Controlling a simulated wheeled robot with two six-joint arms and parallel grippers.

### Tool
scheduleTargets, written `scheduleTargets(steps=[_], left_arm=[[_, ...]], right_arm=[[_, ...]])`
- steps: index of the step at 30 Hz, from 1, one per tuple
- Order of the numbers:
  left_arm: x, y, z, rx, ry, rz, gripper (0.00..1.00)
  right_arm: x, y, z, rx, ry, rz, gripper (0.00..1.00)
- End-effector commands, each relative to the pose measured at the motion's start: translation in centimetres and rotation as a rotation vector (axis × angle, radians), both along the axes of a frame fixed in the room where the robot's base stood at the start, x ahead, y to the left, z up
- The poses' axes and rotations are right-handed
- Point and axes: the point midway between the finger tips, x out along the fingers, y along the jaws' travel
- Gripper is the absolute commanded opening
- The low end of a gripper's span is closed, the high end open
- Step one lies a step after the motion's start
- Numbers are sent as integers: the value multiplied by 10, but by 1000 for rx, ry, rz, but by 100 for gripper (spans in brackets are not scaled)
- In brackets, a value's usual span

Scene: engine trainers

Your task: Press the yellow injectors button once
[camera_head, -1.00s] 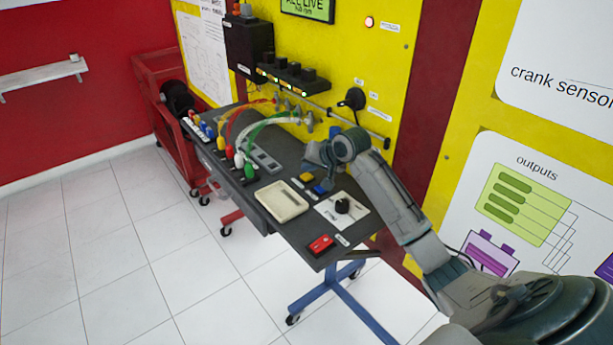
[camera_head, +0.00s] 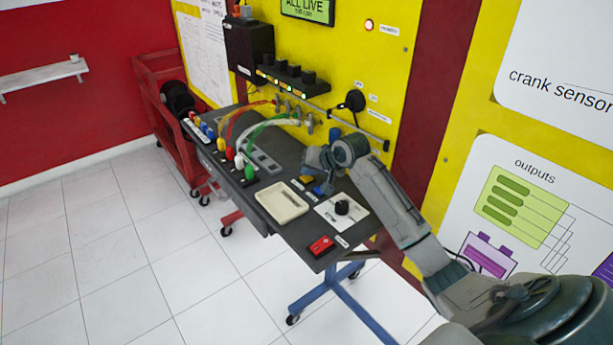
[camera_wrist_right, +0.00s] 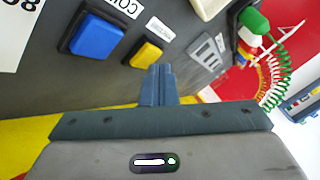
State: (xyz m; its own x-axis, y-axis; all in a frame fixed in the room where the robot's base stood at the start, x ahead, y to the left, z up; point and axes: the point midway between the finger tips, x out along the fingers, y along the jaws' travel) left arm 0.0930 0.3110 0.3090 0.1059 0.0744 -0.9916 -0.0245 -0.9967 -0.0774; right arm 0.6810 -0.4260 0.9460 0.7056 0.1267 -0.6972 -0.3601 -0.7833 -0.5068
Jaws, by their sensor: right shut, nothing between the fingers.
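The yellow button (camera_head: 306,179) sits on the dark sloped bench panel, partly covered by my right arm in the head view. It shows clearly in the right wrist view (camera_wrist_right: 146,54), with a small white label beside it that I cannot read. My right gripper (camera_head: 317,172) is above the panel by the button. In the wrist view its fingers (camera_wrist_right: 158,72) are shut and empty, their tips just beside the yellow button. I cannot tell whether they touch it. My left gripper is not in view.
A larger blue button (camera_wrist_right: 97,36) is right beside the yellow one. A cream tray (camera_head: 282,203), a black knob (camera_head: 342,207) on a white plate and a red switch (camera_head: 321,245) are on the same bench. Colored cables (camera_head: 262,125) arch behind, before the yellow wall panel.

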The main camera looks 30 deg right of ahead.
Motion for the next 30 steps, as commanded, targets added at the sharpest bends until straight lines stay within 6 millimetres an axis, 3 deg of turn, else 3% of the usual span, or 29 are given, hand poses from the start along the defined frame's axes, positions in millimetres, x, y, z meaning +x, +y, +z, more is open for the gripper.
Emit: scheduleTargets(steps=[30], left_arm=[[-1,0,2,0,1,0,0]], right_arm=[[0,0,-9,1,0,-1,0]])
